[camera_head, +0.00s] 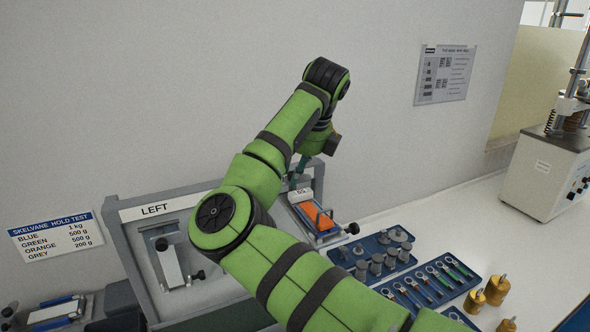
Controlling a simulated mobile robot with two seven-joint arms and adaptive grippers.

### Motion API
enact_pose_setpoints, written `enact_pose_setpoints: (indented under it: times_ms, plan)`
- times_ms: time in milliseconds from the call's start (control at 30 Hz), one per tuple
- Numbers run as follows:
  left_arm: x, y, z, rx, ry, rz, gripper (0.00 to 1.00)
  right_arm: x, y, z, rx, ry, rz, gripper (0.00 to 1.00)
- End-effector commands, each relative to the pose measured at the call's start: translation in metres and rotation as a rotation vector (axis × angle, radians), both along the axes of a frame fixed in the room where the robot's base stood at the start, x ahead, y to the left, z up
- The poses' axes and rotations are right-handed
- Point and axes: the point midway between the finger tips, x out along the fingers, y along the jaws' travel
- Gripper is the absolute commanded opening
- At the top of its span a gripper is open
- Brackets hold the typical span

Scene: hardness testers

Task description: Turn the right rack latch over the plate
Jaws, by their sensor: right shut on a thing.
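The grey rack (112,214) stands against the wall, its left bay marked LEFT. In its right bay an orange plate (316,216) sits in a pale holder, with a black knob (353,228) at the lower right. My right gripper (296,181) points down at the top of this bay, just above the plate. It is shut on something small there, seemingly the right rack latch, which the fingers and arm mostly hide. I cannot tell how the latch is turned. My left gripper is not in view.
My right arm crosses the middle and covers part of the rack. Blue trays with grey weights (376,262) and small keyed parts (432,284) lie right of it, near brass weights (496,290). A testing machine (548,170) stands far right.

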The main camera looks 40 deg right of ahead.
Motion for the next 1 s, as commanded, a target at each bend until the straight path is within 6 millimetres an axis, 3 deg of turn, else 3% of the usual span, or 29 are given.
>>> enact_pose_setpoints:
  times_ms: [500,1000]
  plan:
    - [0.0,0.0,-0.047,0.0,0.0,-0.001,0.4,0.0,0.003,-0.005,0.002,0.002,-0.337,0.0]
    - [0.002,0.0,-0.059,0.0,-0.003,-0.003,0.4,0.001,0.006,-0.003,0.005,0.005,-0.623,0.0]
